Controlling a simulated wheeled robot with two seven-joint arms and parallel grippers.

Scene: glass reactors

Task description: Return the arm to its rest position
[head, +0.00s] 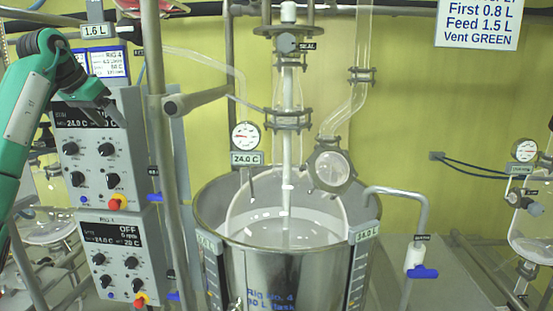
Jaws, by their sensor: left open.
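My left arm, green with a pale panel, comes in from the left edge and bends over at the top left. Its dark grey gripper (113,117) hangs in front of the upper control box (98,150), at the level of its display, and covers part of that display. The gripper is open and nothing shows between its fingers. I cannot tell whether it touches the box. My right gripper is not in view.
A steel vessel (300,262) with glassware above stands in the middle. A vertical metal post (160,140) rises right of the control boxes; the lower box (115,258) reads OFF. A blue-handled tap (422,271) is right of the vessel. More glassware (530,245) stands at the right edge.

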